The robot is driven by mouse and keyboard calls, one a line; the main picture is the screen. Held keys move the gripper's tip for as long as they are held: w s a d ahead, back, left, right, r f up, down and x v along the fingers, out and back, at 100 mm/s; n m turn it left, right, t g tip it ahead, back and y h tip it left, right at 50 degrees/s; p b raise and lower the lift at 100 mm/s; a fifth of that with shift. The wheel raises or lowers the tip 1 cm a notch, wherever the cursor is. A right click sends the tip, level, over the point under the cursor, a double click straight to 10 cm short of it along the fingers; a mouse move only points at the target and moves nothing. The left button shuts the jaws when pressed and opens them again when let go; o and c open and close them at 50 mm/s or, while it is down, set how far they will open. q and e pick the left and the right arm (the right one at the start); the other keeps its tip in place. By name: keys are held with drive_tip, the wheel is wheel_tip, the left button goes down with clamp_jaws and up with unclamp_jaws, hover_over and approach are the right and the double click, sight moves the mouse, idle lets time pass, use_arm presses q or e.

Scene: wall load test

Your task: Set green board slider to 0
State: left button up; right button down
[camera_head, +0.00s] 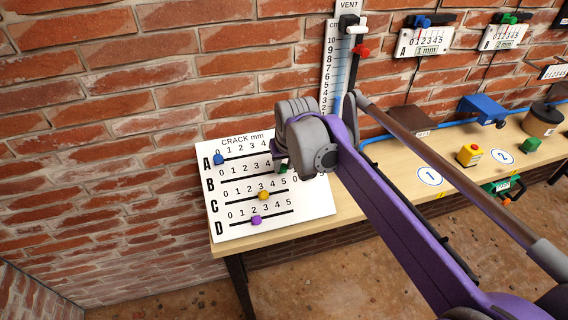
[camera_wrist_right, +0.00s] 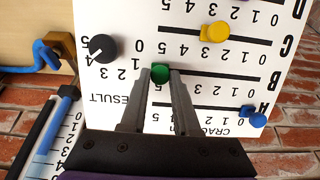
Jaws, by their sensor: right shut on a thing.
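The white crack board (camera_head: 320,207) lies tilted on the bench and has rows A to D. The green slider (camera_head: 283,169) is on row B, toward the high-number end; my gripper partly hides that stretch of scale. My right gripper (camera_head: 281,163) is over row B from above. In the right wrist view, where the board appears upside down, the green slider (camera_wrist_right: 160,73) sits between the tips of the right gripper (camera_wrist_right: 161,76), which are shut on it. My left gripper is not in view.
On the board, the blue slider (camera_head: 218,159) is at 0 on row A; the yellow slider (camera_head: 263,195) and purple slider (camera_head: 256,220) are on rows C and D. A black dial (camera_wrist_right: 99,48) is beside the green slider. A vent scale (camera_head: 333,70) stands behind.

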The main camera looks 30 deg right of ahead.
idle(0.8)
drive_tip(key=p, duration=0.2)
hover_over(222, 184)
drive_tip(key=s, duration=0.2)
drive_tip(key=shift+s+a, duration=0.1)
drive_tip(key=shift+a, duration=0.1)
drive_tip(key=c, duration=0.6)
unclamp_jaws()
drive_tip(key=shift+a, duration=0.15)
drive_tip(key=shift+c, duration=0.2)
drive_tip(key=d+v, duration=0.1)
drive_tip(key=v, duration=0.9)
drive_tip(key=shift+s+a+r+p, duration=0.2)
drive_tip(key=shift+a+r+p, duration=0.15)
drive_tip(key=shift+a+p, duration=0.15)
